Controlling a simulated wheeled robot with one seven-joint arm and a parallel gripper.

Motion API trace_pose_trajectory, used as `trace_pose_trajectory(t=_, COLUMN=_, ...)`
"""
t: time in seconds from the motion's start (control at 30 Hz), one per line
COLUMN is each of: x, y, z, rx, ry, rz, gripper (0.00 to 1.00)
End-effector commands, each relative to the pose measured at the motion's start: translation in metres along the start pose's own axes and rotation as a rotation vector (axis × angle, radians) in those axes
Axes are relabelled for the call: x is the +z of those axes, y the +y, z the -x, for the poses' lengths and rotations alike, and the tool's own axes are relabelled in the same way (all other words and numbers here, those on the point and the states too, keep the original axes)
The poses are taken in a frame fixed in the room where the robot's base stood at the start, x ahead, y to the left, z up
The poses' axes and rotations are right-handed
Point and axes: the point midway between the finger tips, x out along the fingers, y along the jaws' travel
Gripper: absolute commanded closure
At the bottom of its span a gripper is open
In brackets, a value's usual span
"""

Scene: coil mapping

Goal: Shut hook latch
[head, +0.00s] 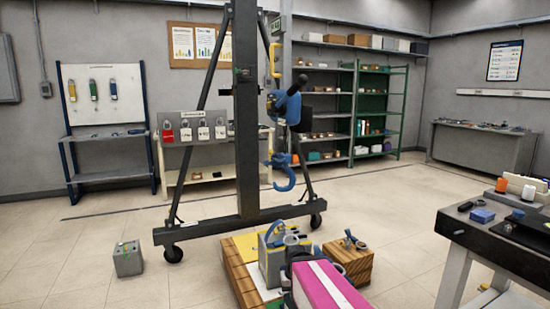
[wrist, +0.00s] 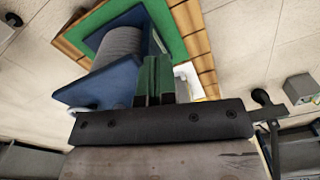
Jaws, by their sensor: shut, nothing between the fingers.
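A blue hook (head: 283,177) hangs low on the dark gantry crane (head: 246,130) in the head view, its curve opening upward. Small yellow and orange parts sit at the top of the hook. Its latch is too small to tell whether it is open or shut. My gripper (wrist: 155,72) shows in the wrist view as two green fingers, closed together and empty. Behind the fingers is a blue-flanged spool with a grey cylinder (wrist: 120,45). The hook does not show clearly in the wrist view. I cannot make out the fingers in the head view.
A wooden pallet (head: 237,274) and a wooden crate (head: 350,262) stand low in front of the crane. A grey block (head: 128,258) lies on the floor at left. A dark workbench (head: 490,238) stands at right. Open floor lies between the crane and the back shelves.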

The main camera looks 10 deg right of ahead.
Motion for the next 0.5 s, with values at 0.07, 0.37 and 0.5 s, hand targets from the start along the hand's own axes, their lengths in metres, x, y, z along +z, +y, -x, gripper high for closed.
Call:
trace_pose_trajectory(t=0.07, x=-0.019, y=0.0, z=0.006, rx=-0.021, ry=0.017, rz=-0.027, gripper=1.0)
trace_pose_trajectory(t=0.37, x=-0.098, y=0.0, z=0.049, rx=-0.148, ry=0.093, rz=-0.172, gripper=1.0)
trace_pose_trajectory(t=0.5, x=-0.135, y=0.002, z=0.074, rx=-0.212, ry=0.128, rz=-0.237, gripper=1.0)
